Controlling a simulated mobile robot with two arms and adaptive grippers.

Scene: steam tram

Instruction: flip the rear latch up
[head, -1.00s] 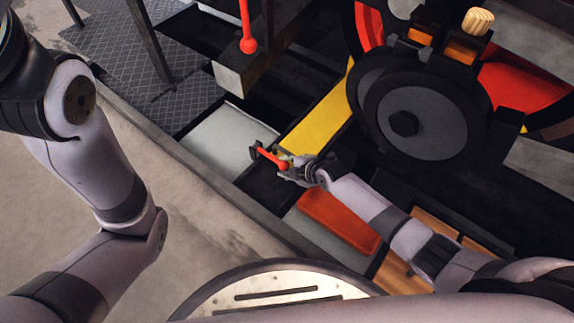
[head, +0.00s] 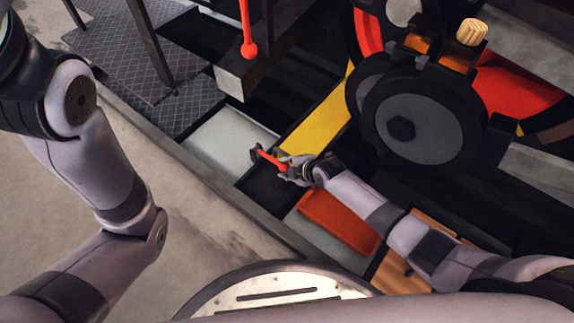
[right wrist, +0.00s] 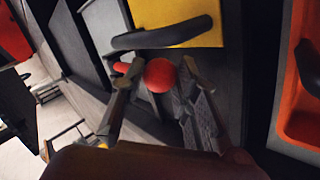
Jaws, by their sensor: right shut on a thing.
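The latch is a short red lever (head: 270,159) with a round ball end, low on the dark side of the tram beside a pale grey panel. It lies slanted in the head view, its far end at a small dark bracket. My right gripper (head: 287,168) is at its near end, shut on the ball. In the right wrist view the red ball (right wrist: 160,75) sits between the two fingertips of my right gripper (right wrist: 162,70). A bit of the red lever shows behind the left finger. My left arm shows at the left, but its gripper is out of view.
A yellow panel (head: 315,122) lies just beyond the latch; a dark bar handle (right wrist: 165,35) crosses in front of it in the wrist view. An orange tray (head: 338,221) is beside my right forearm. Another red ball-ended lever (head: 248,46) hangs above. A large dark wheel (head: 420,125) stands right.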

